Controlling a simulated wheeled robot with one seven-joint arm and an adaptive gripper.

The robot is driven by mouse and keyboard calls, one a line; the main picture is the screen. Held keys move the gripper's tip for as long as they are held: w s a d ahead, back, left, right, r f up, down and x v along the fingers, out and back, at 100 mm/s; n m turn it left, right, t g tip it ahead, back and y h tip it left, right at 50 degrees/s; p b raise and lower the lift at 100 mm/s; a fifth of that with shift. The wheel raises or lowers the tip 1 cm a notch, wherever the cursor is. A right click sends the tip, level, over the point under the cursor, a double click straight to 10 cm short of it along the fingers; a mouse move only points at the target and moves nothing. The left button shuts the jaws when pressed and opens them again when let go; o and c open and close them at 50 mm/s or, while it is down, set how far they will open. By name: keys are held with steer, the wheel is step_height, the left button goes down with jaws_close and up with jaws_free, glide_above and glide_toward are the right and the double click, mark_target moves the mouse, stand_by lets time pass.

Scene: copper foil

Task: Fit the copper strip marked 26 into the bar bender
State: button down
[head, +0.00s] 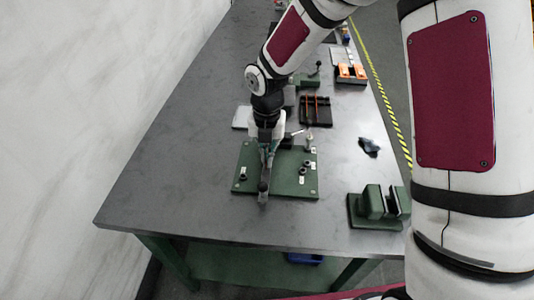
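The bar bender appears to be the green base plate (300,185) with pins and small white labels, in the middle of the table. A grey lever (264,190) with a dark end reaches over its front edge. My gripper (266,150) points down over the rear left part of this plate, close to the lever. Its fingers are dark and small, so I cannot tell whether they are open, or whether they touch the lever. Orange-copper strips lie in a black rack (328,120) behind the plate. No number 26 is readable, and no strip shows clearly at my gripper.
A green vise-like block (373,205) stands at the right front edge. A crumpled dark piece (369,146) lies right of the plate. A black holder with orange parts (351,73) sits farther back. The grey table (180,165) is clear on the left.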

steer(key=shift+f, duration=0.6)
stand_by(0.5)
steer(key=c, duration=2.3)
jaws_free()
steer(key=shift+o, duration=0.9)
steer(key=shift+r, duration=0.2)
steer(key=shift+r+p, duration=0.65)
steer(key=shift+r, duration=0.7)
